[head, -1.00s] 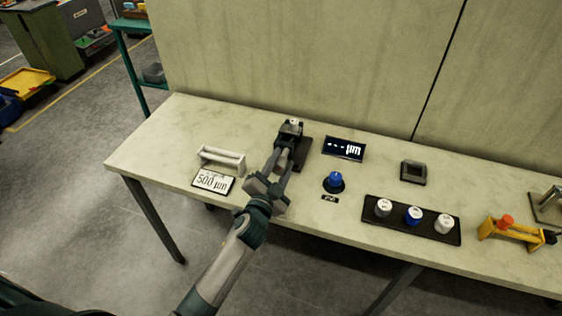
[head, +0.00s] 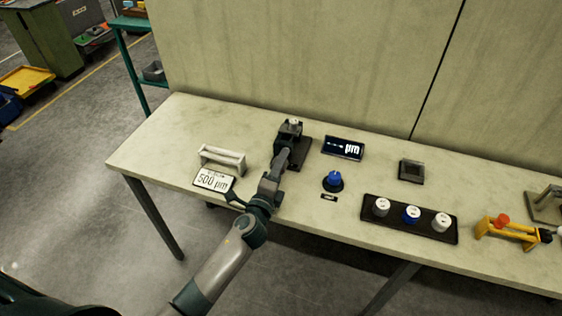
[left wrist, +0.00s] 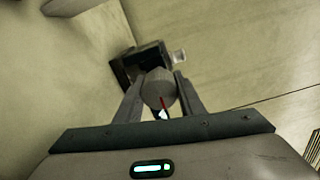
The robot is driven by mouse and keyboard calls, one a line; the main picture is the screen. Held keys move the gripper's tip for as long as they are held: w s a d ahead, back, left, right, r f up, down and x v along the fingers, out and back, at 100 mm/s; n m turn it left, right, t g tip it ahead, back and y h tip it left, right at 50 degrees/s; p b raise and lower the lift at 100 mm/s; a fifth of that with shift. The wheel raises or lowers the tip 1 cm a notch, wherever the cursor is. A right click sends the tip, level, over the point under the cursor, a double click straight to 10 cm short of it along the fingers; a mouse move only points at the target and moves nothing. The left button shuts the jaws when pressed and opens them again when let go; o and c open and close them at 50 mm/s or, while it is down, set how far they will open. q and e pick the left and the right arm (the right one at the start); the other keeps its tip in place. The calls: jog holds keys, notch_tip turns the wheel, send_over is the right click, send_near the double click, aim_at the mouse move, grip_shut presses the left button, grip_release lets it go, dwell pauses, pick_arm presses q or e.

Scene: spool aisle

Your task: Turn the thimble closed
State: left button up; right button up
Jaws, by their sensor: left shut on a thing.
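A dark measuring device (head: 290,135) on a black base stands near the back of the bench. My left gripper (head: 283,158) reaches its front. In the left wrist view the left gripper (left wrist: 161,90) is shut on the thimble (left wrist: 158,88), a rounded grey knob with a red mark, one finger on either side. The dark body of the device (left wrist: 145,60) shows behind the thimble, with a small pale cylinder (left wrist: 178,57) at its side. In the head view the thimble is hidden by the gripper. My right gripper is not in view.
A 500 µm card (head: 213,180) and a white holder (head: 222,157) lie to the left. A µm display (head: 343,148), a blue knob (head: 333,181), a tray (head: 450,229) with three capped pieces and a yellow clamp (head: 515,231) lie to the right.

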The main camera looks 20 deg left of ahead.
pick_arm(q)
jog(key=m+p, duration=0.1)
jog(key=m, duration=0.5)
jog(key=shift+m, duration=0.3)
jog(key=m+p, duration=0.2)
jog(key=m, duration=0.4)
jog(key=shift+f, duration=0.2)
jog(key=o, duration=1)
jog(key=shift+o, duration=0.2)
jog(key=shift+s+a, duration=0.1)
jog(key=shift+s, duration=0.05)
jog(key=s+b, duration=0.3)
jog(key=s, duration=1.4)
jog(key=shift+a, duration=0.25)
